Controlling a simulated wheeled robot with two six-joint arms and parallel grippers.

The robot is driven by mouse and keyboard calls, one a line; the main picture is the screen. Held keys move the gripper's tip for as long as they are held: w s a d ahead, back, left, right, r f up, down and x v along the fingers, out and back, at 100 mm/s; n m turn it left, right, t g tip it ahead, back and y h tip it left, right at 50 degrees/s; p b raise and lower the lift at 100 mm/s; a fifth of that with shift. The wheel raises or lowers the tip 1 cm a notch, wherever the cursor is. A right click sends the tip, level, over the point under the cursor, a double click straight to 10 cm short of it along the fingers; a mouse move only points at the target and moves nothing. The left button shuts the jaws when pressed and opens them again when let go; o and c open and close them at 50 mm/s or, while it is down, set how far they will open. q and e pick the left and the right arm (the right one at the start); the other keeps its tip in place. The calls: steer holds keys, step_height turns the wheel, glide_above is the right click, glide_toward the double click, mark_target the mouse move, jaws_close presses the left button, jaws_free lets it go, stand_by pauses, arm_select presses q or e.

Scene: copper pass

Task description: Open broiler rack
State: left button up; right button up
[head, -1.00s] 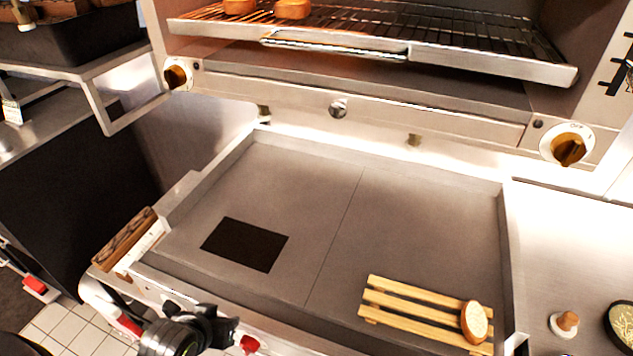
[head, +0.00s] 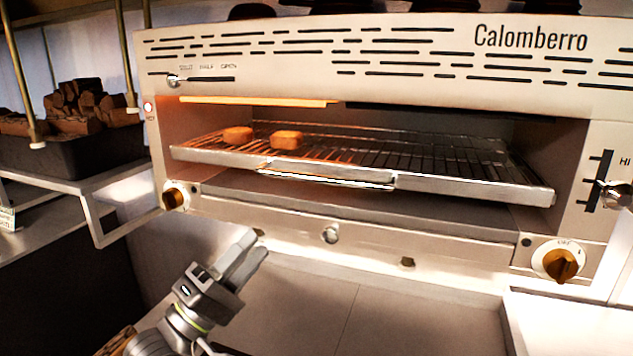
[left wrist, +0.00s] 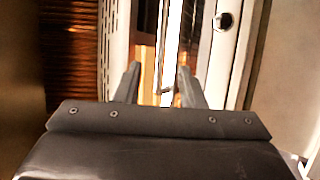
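The broiler rack (head: 425,150) is a wire grid with a metal front bar, inside the open-fronted broiler (head: 330,55) marked Calomberro. A long handle (head: 325,178) runs along the front of the rack. Two browned bread pieces (head: 286,140) sit on the rack's left half. My left gripper (head: 254,246) is below and in front of the rack's left part, apart from the handle. In the left wrist view its two fingers (left wrist: 157,78) stand apart with nothing clearly between them, so it is open. My right gripper is not in view.
The flat griddle (head: 385,318) lies under the broiler, its visible part clear. Knobs stick out at the broiler's left (head: 174,196) and right (head: 561,262), with a lever (head: 612,195) on the right. A dark bin of wood (head: 75,145) stands on the left shelf.

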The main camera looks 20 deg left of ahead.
mark_target(317, 180)
arm_select(q)
steer(key=p+x, duration=0.1)
steer(key=x, duration=1.5)
steer(key=shift+w+d+r+p, duration=0.1)
steer(key=shift+w+d+p, duration=0.15)
steer(key=shift+w+p, duration=0.05)
steer(key=shift+c, duration=0.2)
jaws_close()
